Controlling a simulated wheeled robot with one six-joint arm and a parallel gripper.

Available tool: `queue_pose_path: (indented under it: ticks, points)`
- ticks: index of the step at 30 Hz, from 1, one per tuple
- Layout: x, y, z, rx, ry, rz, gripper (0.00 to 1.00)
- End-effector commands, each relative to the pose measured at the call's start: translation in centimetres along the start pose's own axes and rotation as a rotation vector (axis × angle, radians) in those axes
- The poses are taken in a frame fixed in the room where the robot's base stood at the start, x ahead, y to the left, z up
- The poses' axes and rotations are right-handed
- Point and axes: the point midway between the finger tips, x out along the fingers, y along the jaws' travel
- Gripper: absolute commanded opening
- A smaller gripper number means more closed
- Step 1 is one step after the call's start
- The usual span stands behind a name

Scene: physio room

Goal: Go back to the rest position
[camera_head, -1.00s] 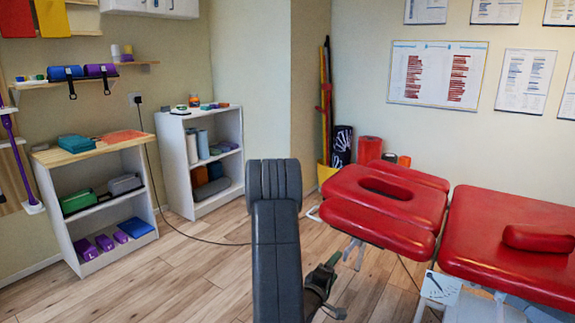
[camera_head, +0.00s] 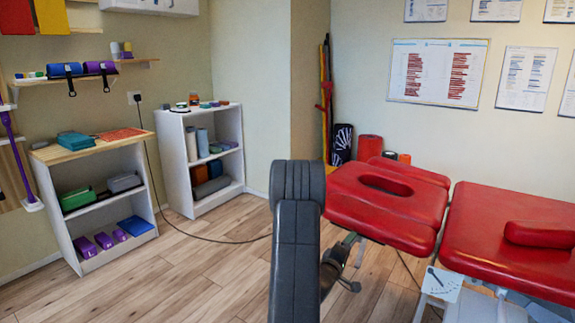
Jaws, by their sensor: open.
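My gripper (camera_head: 349,263) shows only partly, low in the middle of the picture, just right of my dark upper arm link. Its two dark fingers stand apart, one above the other, and nothing shows between them. My arm link hides the rest of it. It appears in front of the red treatment table's head section (camera_head: 385,207), over the table's underside and the floor. I cannot tell how far it is from the table.
The red table's main section (camera_head: 515,220) fills the right, with a red bolster (camera_head: 540,235) on it. Two white shelf units (camera_head: 75,232) and (camera_head: 178,170) stand at the left wall. A black cable (camera_head: 205,240) crosses the wood floor (camera_head: 190,275), otherwise open at left-centre.

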Motion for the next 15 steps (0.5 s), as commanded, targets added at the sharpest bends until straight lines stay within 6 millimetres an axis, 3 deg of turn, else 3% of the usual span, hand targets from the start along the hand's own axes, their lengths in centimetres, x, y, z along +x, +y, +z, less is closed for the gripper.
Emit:
queue_pose_path:
  ticks: [15]
  points:
    - [-0.06, -0.11, 0.05, 0.455, 0.001, 0.003, 0.71]
